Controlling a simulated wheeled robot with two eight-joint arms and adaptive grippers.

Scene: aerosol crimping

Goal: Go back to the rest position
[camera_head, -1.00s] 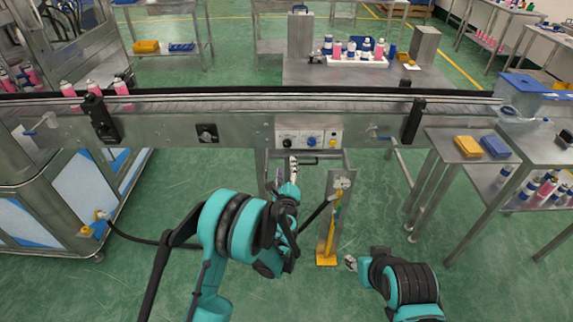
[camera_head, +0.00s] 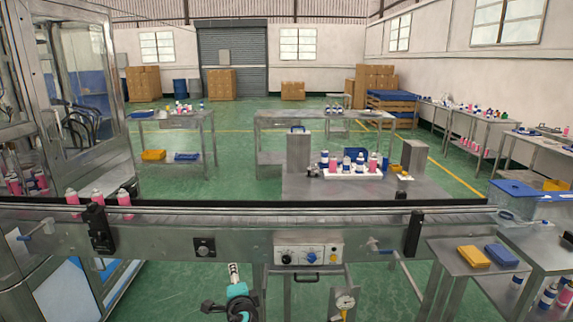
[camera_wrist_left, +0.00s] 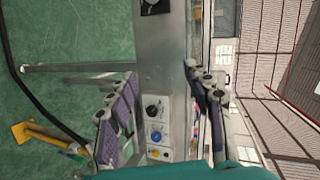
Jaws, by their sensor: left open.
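In the head view my left gripper (camera_head: 234,272) shows at the bottom, left of centre, below the conveyor's front face, with part of its teal arm. In the left wrist view the two fingers of my left gripper (camera_wrist_left: 160,78) stand wide apart and hold nothing. The conveyor's control panel (camera_wrist_left: 156,130) shows between them, beyond the fingers. My right gripper and right arm are not in view.
The conveyor (camera_head: 155,238) spans the view with pink cans at its left. Its control panel (camera_head: 308,254) faces me. A gauge stand (camera_head: 345,302) stands right of my left gripper. A side table (camera_head: 445,258) with yellow and blue pads is at right.

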